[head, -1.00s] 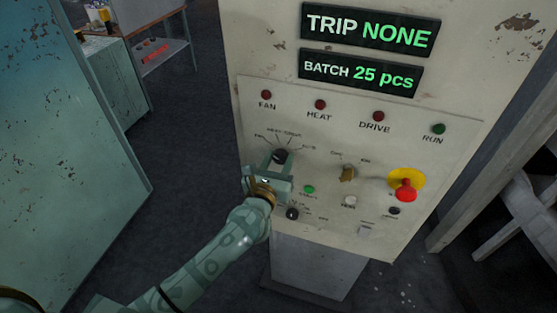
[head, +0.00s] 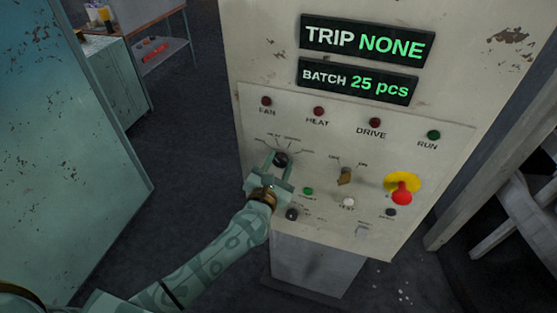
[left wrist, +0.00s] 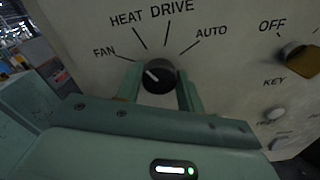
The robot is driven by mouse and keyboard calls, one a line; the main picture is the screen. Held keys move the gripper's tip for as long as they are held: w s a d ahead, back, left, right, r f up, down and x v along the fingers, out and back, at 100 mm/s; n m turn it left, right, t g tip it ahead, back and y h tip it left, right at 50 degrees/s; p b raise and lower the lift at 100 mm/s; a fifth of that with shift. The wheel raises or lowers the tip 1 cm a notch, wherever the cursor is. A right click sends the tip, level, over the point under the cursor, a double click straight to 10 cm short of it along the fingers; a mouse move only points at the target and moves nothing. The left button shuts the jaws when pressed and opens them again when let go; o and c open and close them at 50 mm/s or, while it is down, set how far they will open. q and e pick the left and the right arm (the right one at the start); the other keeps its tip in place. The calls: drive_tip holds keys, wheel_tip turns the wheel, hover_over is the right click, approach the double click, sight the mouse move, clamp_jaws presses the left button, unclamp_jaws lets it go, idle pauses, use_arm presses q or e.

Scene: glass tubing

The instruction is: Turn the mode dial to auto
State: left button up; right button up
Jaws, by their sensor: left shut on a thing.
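The mode dial (head: 281,160) is a round black knob at the left of the cream control panel. It also shows in the left wrist view (left wrist: 158,78), with FAN, HEAT, DRIVE and AUTO printed in an arc around it. Its short white mark points up and left, toward the FAN line. AUTO is at the upper right of the dial. My left gripper (head: 280,162) is shut on the dial, with one green finger on each side of it in the left wrist view (left wrist: 160,82). My right gripper is not in view.
Right of the dial are a brass key switch (head: 344,176) and a red emergency button (head: 402,193) on a yellow base. A green button (head: 308,191) and a black knob (head: 292,214) sit below the dial. The display (head: 366,42) reads TRIP NONE.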

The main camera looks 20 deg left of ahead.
use_arm(q)
drive_tip(key=m+p, duration=0.2)
drive_tip(key=m, duration=0.2)
drive_tip(key=shift+r+m, duration=0.1)
drive_tip(key=shift+m, duration=0.2)
drive_tip(key=m+p, duration=0.2)
drive_tip(key=m, duration=0.2)
drive_tip(key=shift+d+m, duration=0.1)
drive_tip(key=shift+m, duration=0.2)
drive_tip(key=m+p, duration=0.2)
drive_tip(key=m, duration=0.2)
drive_tip(key=shift+m, duration=0.3)
drive_tip(key=m, duration=0.3)
drive_tip(key=m+p, duration=0.1)
drive_tip(key=shift+f+m, duration=0.3)
drive_tip(key=o, duration=1)
drive_tip(key=shift+s, duration=0.15)
drive_tip(key=s, duration=1)
drive_tip(key=s+b, duration=0.1)
drive_tip(key=s, duration=0.5)
drive_tip(key=shift+a, duration=0.25)
